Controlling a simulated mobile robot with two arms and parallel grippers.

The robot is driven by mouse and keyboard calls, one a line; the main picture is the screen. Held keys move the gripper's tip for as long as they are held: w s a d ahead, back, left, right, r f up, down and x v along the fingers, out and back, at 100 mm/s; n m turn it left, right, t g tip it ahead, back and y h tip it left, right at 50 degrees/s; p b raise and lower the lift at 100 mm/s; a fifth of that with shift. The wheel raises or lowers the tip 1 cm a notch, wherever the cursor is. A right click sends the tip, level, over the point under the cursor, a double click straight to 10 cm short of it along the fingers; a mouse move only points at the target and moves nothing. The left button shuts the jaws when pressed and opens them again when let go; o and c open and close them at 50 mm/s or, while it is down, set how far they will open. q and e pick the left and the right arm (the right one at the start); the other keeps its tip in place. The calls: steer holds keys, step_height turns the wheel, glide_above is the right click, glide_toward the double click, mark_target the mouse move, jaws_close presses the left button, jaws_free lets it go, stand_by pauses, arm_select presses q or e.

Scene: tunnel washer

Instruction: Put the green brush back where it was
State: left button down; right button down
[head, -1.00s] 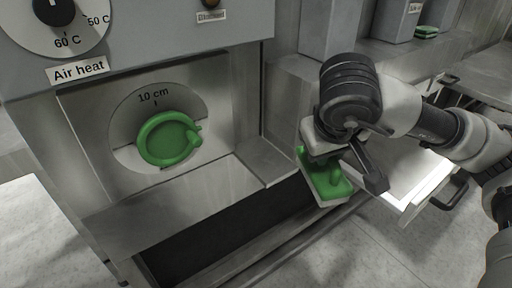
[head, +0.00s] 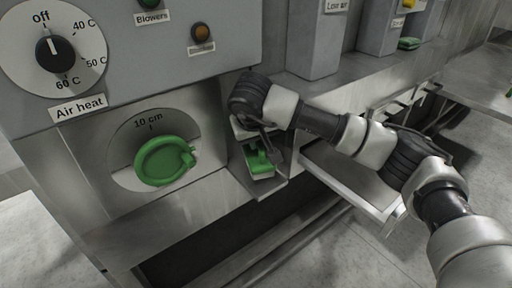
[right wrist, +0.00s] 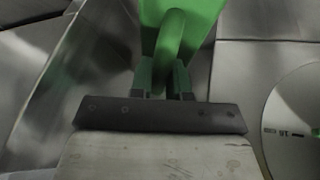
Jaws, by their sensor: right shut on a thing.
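The green brush (head: 263,168) has a green back with a raised handle and a pale underside. My right gripper (head: 262,150) is shut on its handle. In the right wrist view the brush (right wrist: 180,35) lies between the fingers of the gripper (right wrist: 165,80). In the head view the brush is in front of a metal recess right of the dial panel, over or on a small steel ledge (head: 268,190). I cannot tell whether it touches the ledge. My left gripper is not in view.
A round green handle (head: 165,161) labelled 10 cm sits left of the brush. An air heat knob (head: 54,53) is above it. Another green block (head: 409,43) rests on the back shelf.

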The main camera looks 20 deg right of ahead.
mark_target(256, 152)
step_height(256, 152, down, 3)
steer(key=shift+a+f+p, duration=0.1)
steer(key=shift+f+p, duration=0.05)
steer(key=shift+p, duration=0.5)
steer(key=shift+w+f, duration=0.15)
steer(key=shift+f, duration=0.15)
steer(key=shift+f, duration=0.15)
steer(key=c, duration=1.1)
jaws_free()
